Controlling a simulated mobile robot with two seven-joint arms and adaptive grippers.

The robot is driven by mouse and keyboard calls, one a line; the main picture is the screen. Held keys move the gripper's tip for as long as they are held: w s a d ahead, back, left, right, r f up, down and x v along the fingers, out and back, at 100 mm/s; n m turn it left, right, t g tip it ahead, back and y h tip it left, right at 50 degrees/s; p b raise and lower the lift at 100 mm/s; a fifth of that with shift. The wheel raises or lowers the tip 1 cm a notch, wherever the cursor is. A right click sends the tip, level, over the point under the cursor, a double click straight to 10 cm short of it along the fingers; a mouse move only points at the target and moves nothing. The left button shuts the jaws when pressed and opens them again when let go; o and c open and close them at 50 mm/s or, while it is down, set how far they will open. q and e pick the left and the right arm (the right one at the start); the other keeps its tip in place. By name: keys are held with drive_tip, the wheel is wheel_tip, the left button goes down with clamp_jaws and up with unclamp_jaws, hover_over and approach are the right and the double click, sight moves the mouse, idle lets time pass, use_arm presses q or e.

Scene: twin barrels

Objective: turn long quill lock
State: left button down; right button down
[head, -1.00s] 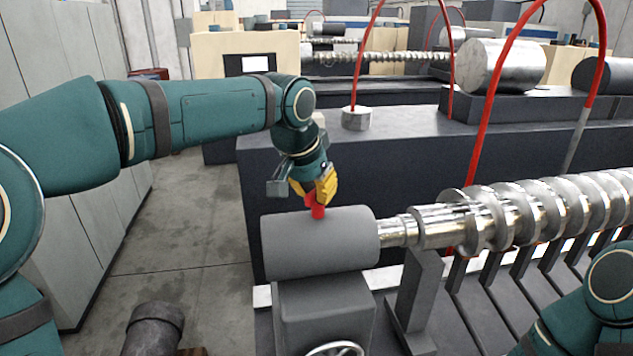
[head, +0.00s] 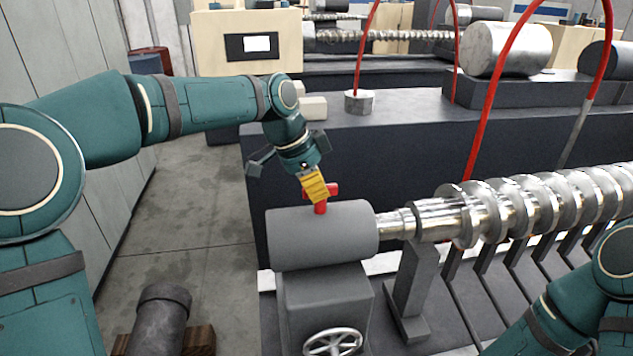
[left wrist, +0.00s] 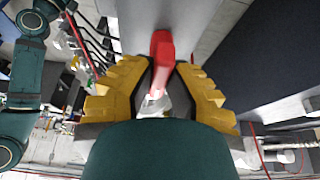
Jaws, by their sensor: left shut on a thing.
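The quill lock is a red T-shaped handle (head: 321,207) standing on top of the grey tailstock barrel (head: 325,236). My left gripper (head: 316,187) comes down on it from above, its yellow fingers shut on the handle. In the left wrist view the red handle (left wrist: 162,46) sits between the two yellow fingers (left wrist: 164,70). Part of the handle is hidden by the fingers in the head view. My right arm shows at the lower right of the head view, but its gripper is out of frame.
A handwheel (head: 333,342) is on the tailstock's front. A shiny ribbed screw shaft (head: 520,208) runs right from the barrel. Red hoses (head: 487,105) arch over the dark machine bed behind. A dark pipe (head: 160,318) stands at lower left.

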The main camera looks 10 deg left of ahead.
use_arm(q)
drive_tip(key=shift+f, duration=0.15)
idle(0.4)
drive_tip(key=c, duration=0.9)
unclamp_jaws()
drive_tip(key=shift+c, duration=0.2)
drive_tip(key=v, duration=1.2)
